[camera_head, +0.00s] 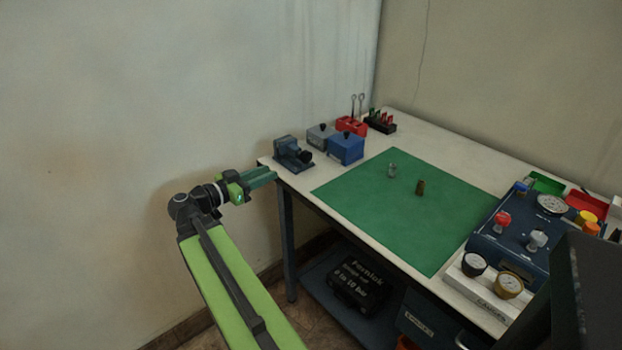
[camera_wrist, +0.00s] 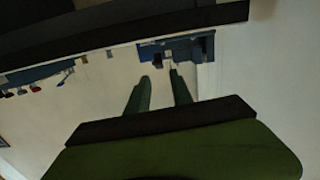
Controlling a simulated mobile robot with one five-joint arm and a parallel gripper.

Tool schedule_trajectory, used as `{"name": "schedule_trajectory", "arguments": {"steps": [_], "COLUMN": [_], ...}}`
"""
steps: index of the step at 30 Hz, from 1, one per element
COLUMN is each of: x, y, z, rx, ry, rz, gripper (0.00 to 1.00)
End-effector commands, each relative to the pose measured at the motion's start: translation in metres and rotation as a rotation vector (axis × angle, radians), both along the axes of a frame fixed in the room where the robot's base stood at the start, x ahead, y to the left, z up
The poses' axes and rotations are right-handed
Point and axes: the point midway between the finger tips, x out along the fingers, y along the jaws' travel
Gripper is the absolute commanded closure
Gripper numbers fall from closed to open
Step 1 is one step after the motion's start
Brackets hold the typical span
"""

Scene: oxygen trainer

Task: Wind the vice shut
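The vice (camera_head: 293,152) is a small dark blue-grey block with a black knob on its right side. It stands on the near left corner of the bench. It also shows in the wrist view (camera_wrist: 178,50), upside down, beyond my fingertips. How wide its jaws stand is too small to tell. My gripper (camera_head: 273,175) is just left of the bench corner, apart from the vice, with its green fingers pointing right. In the wrist view my gripper (camera_wrist: 159,74) has its two fingers spread with nothing between them.
A green mat (camera_head: 410,215) with two small fittings covers the bench middle. A blue gauge panel (camera_head: 520,235) stands at the right. The wall is close on the left. A black case (camera_head: 357,285) sits below.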

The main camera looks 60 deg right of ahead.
Motion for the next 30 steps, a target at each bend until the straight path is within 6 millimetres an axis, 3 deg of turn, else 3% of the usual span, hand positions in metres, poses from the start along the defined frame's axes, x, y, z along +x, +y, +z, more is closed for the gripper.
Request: {"name": "schedule_trajectory", "arguments": {"steps": [8, 11, 24, 30], "x": [-0.006, -0.01, -0.044, -0.055], "y": [-0.009, -0.021, -0.124, -0.158], "z": [0.007, 0.007, 0.006, 0.006], "rx": [-0.073, -0.071, -0.069, -0.068], "ry": [-0.034, -0.033, -0.031, -0.031], "rz": [-0.012, -0.014, -0.014, -0.012], "gripper": [0.73, 0.73, 0.73, 0.73]}}
